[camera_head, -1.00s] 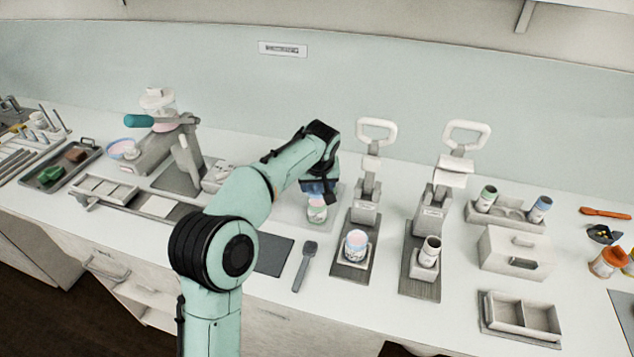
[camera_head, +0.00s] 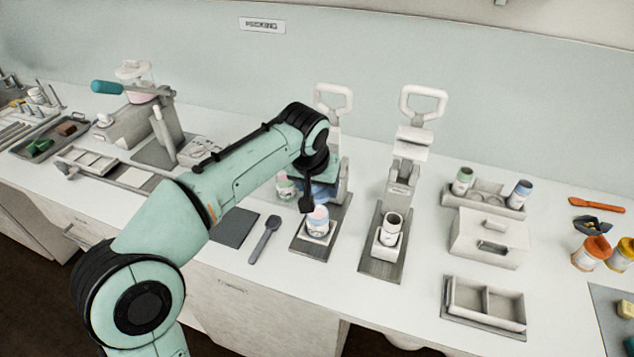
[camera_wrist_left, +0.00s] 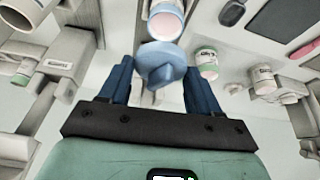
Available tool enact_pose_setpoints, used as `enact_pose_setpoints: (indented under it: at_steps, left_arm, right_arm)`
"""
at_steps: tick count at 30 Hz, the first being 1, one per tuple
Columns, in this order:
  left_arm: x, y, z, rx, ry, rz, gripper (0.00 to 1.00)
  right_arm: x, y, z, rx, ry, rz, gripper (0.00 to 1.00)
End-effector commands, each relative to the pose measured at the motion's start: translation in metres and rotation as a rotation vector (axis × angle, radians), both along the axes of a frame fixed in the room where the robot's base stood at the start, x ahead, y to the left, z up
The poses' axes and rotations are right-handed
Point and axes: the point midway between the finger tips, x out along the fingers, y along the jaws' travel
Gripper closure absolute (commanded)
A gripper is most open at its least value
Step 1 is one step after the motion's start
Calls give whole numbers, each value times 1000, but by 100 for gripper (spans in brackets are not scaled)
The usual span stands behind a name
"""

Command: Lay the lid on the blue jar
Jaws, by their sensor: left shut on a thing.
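My left gripper (camera_head: 320,191) is shut on a blue lid with a knob (camera_wrist_left: 160,64), seen between its two blue fingers in the left wrist view. The blue jar (camera_head: 318,226) stands open on the base of the left press, with pink cream inside. It also shows in the left wrist view (camera_wrist_left: 165,22), just beyond the lid. The gripper is above and just behind this jar in the head view, and the lid appears apart from it. The lid cannot be told clearly from the fingers in the head view. My right gripper is not in view.
A green-banded jar (camera_head: 285,188) stands left of the gripper. The right press (camera_head: 403,180) holds a white jar (camera_head: 391,224). A dark spatula (camera_head: 265,238) lies in front left. A rack (camera_head: 485,199) with two jars and a divided tray (camera_head: 485,305) are to the right.

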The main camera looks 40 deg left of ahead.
Motion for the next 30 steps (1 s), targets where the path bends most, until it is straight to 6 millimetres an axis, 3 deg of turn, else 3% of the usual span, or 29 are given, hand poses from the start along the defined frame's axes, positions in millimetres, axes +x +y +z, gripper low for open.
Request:
enact_pose_setpoints:
  at_steps: [13, 19, 30]
  left_arm:
    - [0, 0, -31, -1, 1, 0, 65]
    - [0, 0, -46, 0, 1, 0, 65]
    - [0, 0, -49, -1, 0, 1, 65]
  right_arm:
    - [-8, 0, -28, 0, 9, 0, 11]
    - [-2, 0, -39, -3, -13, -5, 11]
    - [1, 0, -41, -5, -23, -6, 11]
